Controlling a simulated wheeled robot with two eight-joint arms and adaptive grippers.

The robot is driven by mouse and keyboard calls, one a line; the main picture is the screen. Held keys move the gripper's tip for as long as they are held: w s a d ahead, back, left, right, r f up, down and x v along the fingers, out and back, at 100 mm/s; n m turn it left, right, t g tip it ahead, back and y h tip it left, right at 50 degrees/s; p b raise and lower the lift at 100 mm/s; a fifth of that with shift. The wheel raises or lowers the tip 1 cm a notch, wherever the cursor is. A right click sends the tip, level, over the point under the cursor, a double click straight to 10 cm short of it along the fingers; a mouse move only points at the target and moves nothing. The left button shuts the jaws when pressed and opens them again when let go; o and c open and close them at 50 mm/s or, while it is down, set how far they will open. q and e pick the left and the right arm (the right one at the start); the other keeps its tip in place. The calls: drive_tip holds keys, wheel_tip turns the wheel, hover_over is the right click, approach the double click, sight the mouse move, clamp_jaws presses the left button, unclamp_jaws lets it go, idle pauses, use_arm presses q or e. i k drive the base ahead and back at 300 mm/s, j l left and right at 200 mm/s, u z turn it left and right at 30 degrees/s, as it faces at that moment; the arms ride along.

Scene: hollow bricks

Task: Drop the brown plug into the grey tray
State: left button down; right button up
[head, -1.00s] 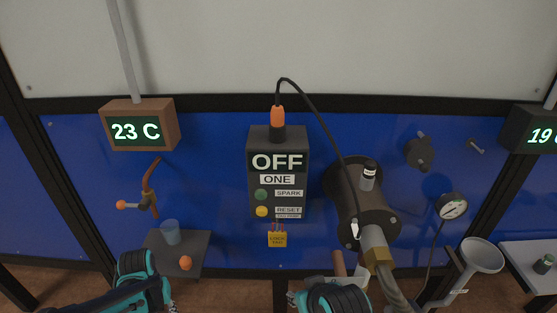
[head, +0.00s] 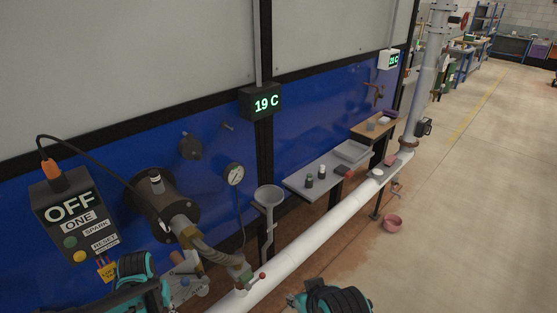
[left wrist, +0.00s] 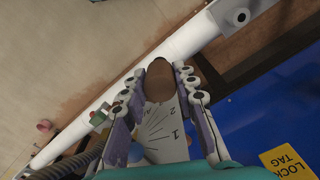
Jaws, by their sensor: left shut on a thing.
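In the left wrist view my left gripper (left wrist: 160,72) is shut on the brown plug (left wrist: 159,82), a rounded brown piece between its two fingertips. The plug's far side is hidden. In the head view my left arm is at the bottom left, and its fingers and the plug cannot be made out clearly. The grey tray (head: 353,151) is on the wall shelf right of centre, well away from my left arm. Of my right arm only a dark and teal part shows at the bottom; its fingers are not in view.
The light shelf (head: 303,184) also holds small dark and white jars (head: 309,181). A white pipe (head: 330,225) runs in front of it. A pink bowl (head: 392,223) is on the floor. Open floor lies to the right.

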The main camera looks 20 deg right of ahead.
sight(357, 154)
drive_tip(key=l+z, duration=0.15)
drive_tip(key=z, duration=0.3)
drive_tip(key=l+z, duration=0.2)
drive_tip(key=z, duration=0.2)
drive_tip(key=i+z, duration=0.25)
drive_tip(key=i, duration=0.5)
